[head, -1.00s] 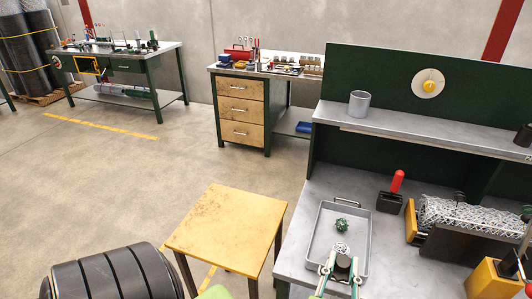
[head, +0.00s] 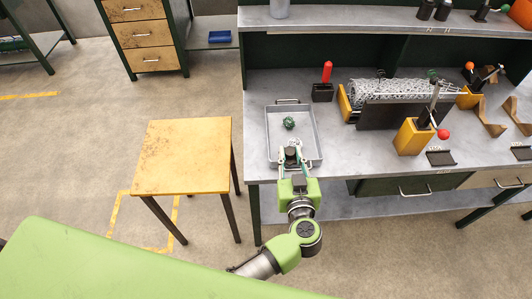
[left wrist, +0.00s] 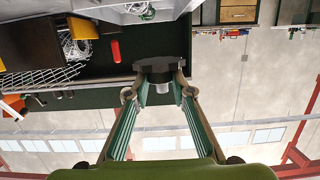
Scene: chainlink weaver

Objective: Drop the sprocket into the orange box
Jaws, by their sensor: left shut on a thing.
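My left gripper (head: 291,154) is above the near part of a grey metal tray (head: 316,135) on the workbench. Its two green-lined fingers are shut on a dark part, apparently the sprocket (left wrist: 160,65). In the left wrist view this part is seen edge-on, black and wide, with a grey stub in its middle. Its teeth cannot be made out. A dark green knobbly piece (head: 289,123) lies in the tray, beyond the gripper. My right gripper is not in view.
A red-handled tool (head: 327,72) stands in a black holder right of the tray. Further right are a wire mesh roll (head: 390,88) and a yellow-orange block (head: 413,138) with levers. A shelf (head: 400,22) runs behind. A yellow-topped table (head: 185,155) stands left, its top clear.

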